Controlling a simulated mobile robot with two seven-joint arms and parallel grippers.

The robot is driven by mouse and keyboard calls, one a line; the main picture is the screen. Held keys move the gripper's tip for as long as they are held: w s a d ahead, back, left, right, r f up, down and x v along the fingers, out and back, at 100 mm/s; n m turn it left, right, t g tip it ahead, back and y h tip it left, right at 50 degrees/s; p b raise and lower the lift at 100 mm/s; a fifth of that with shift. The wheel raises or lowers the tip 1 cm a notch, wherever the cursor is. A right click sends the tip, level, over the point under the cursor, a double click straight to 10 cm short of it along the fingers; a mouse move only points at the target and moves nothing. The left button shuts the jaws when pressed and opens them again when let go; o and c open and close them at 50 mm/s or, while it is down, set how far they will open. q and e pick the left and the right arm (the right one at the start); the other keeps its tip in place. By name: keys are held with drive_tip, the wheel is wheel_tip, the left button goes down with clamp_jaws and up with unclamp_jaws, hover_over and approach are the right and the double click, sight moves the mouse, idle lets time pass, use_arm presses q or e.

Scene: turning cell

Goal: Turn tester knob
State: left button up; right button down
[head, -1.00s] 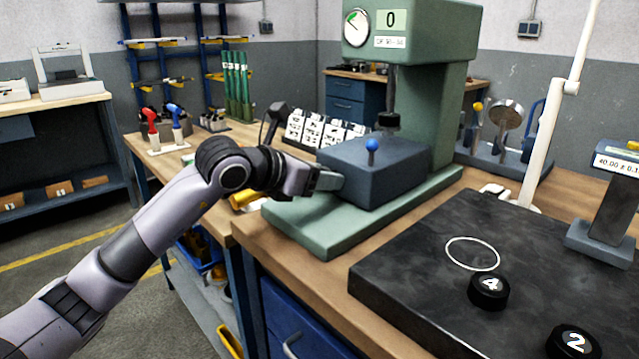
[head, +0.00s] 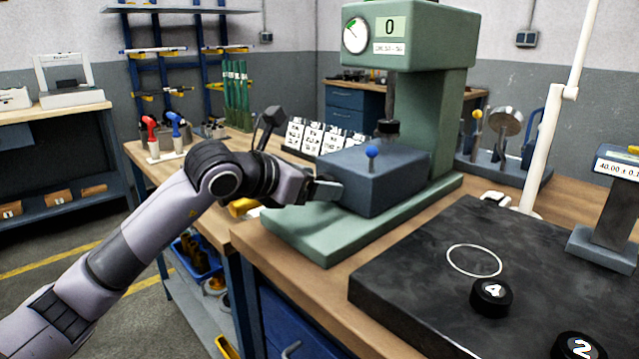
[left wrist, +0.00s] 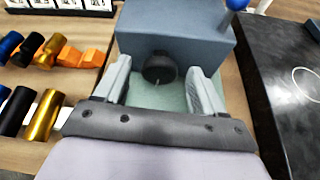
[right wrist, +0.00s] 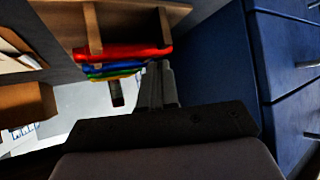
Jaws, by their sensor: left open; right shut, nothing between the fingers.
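The tester (head: 415,110) is a green press-like machine with a dial, a display reading 0 and a grey-blue block (head: 385,185) on its green base. A blue ball handle (head: 371,153) stands on the block; it also shows in the left wrist view (left wrist: 236,4). A round dark knob (left wrist: 159,67) sits on the block's front face in the left wrist view. My left gripper (left wrist: 158,72) is open, its fingers on either side of the knob with gaps visible. In the head view my left gripper (head: 326,188) hides the knob. My right gripper (right wrist: 158,66) is shut and empty, away from the tester.
A black plate (head: 420,265) with a white ring and black weights marked 4 (head: 490,298) and 2 (head: 578,346) lies right of the tester. Coloured cylinders (left wrist: 45,115) lie left of the left gripper. Blue drawers (right wrist: 290,50) stand beside the right gripper.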

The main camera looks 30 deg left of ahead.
use_arm(q)
drive_tip(key=v, duration=0.5)
drive_tip(key=shift+s+r+b, duration=0.15)
drive_tip(key=shift+s+b, duration=0.2)
use_arm(e)
drive_tip(key=shift+s+f, duration=0.15)
drive_tip(key=shift+f, duration=0.4)
drive_tip(key=shift+r, duration=0.1)
idle(0.4)
